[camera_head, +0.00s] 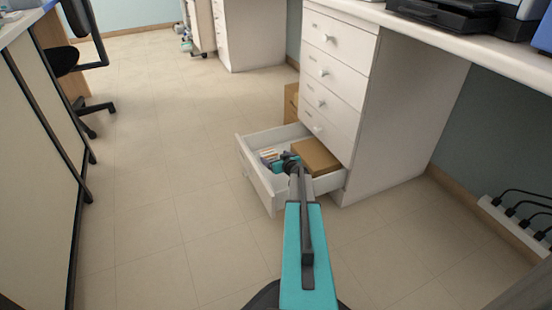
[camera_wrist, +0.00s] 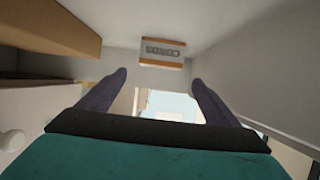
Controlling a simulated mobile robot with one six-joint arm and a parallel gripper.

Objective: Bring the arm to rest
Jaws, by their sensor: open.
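My turquoise and dark arm reaches forward over the floor in the head view. Its end, my gripper (camera_head: 290,164), is over the open bottom drawer (camera_head: 256,180) of a white cabinet. In the wrist view my gripper (camera_wrist: 157,80) has its two dark fingers spread apart, with nothing held between them. A small white box with orange edges and printed letters (camera_wrist: 162,52) lies beyond the fingertips, apart from them.
A brown box (camera_head: 316,156) and small items (camera_head: 268,157) lie in the drawer; the brown box seems to show at the wrist view's upper left (camera_wrist: 62,28). The cabinet's upper drawers (camera_head: 335,70) are shut. Tiled floor (camera_head: 170,190) left of the drawer is clear. A black chair (camera_head: 75,65) stands far left.

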